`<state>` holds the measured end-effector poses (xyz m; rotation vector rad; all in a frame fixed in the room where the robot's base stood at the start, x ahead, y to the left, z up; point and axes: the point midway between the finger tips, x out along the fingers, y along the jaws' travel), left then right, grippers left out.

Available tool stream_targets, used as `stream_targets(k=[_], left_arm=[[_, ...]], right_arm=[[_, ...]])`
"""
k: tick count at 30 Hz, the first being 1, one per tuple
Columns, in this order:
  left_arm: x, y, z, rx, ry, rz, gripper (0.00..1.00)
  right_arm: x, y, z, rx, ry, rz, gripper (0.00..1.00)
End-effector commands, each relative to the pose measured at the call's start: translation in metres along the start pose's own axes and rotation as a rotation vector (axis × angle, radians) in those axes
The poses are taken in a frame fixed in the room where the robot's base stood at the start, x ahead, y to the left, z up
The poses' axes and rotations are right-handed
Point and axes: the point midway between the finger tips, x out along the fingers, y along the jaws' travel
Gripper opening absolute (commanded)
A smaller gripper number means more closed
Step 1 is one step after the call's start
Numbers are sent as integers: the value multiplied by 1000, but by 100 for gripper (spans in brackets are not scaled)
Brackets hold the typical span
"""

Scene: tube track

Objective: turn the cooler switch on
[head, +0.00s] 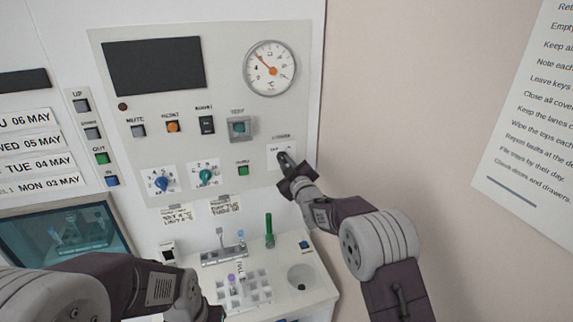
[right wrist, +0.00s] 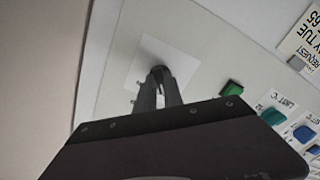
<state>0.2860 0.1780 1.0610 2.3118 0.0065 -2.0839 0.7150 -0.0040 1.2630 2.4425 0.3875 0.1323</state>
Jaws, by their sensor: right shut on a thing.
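The cooler switch sits on a white square plate (head: 274,158) at the lower right of the grey control panel, under a small label. My right gripper (head: 287,163) is at this plate, shut on the cooler switch, and its fingers hide most of the switch. In the right wrist view the fingers (right wrist: 158,80) meet over a dark round part on the white plate (right wrist: 170,52). Which way the switch points cannot be told.
The panel also bears a round gauge (head: 270,68), a dark screen (head: 154,66), a green button (head: 243,170), a blue knob (head: 162,183) and a teal knob (head: 206,175). Below, a shelf holds a white tube rack (head: 236,292) and a green tube (head: 269,230). A wall stands close at right.

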Motion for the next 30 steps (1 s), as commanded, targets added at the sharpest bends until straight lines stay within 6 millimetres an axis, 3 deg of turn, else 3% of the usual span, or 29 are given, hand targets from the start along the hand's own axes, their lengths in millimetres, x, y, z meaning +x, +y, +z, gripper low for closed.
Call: stream_targets(k=[15,30], left_arm=[[44,-1,5,0,0,0,0],[70,-1,7,0,0,0,0]], right_arm=[[0,-1,0,375,9,4,0],[0,1,-2,849,11,2,0]])
